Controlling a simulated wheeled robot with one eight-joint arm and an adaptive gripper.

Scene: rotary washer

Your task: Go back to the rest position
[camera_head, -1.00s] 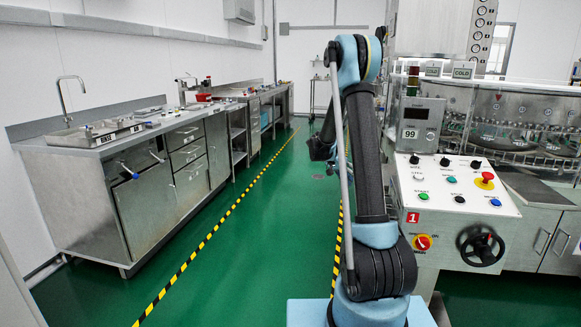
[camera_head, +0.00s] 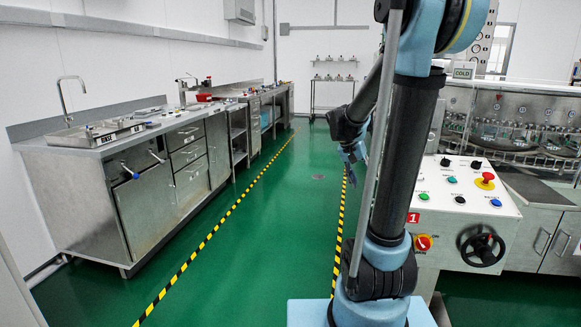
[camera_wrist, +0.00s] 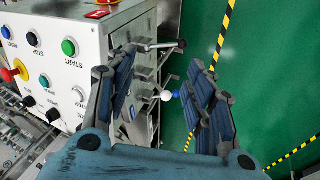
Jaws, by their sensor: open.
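My gripper (camera_wrist: 165,95) is open in the wrist view, its two ribbed blue fingers apart with nothing between them. In the head view my gripper (camera_head: 352,165) hangs above the green floor, left of the control console, partly hidden by my arm. My arm stands raised in front of the console.
The control console (camera_head: 463,185) with buttons, a red emergency stop (camera_head: 487,178) and a handwheel (camera_head: 482,246) stands close on the right. The rotary washer (camera_head: 520,125) is behind it. A steel counter (camera_head: 160,195) lines the left. The green aisle floor (camera_head: 265,225) between is clear.

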